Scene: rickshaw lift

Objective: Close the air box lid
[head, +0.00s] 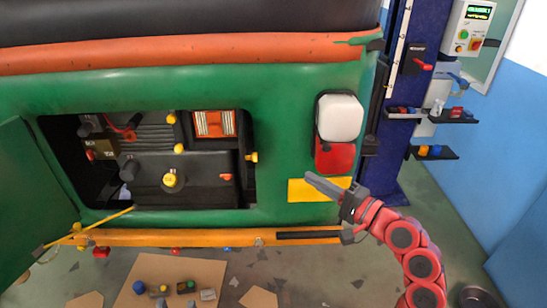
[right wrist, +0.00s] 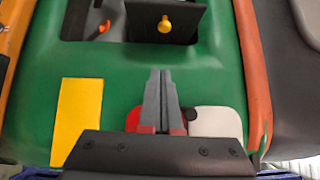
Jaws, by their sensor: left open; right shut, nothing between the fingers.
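The open compartment in the green rickshaw body (head: 285,195) holds a black box with a dark panel (head: 205,185), which looks like the air box lid. A yellow knob (head: 169,180) sits on its front and a small red latch (head: 226,177) is to the right. In the right wrist view a black panel (right wrist: 185,22) carries a yellow knob (right wrist: 165,24); how far it stands open I cannot tell. My right gripper (head: 309,177) is shut and empty, right of the compartment, by the red and white lamp (head: 339,118). It also shows in the wrist view (right wrist: 160,72). My left gripper is out of view.
A green door (head: 35,200) hangs open at the left of the compartment. A yellow-orange bar (head: 200,238) runs below. A blue post (head: 395,150) with shelves stands right. Cardboard with small parts (head: 130,290) lies on the floor.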

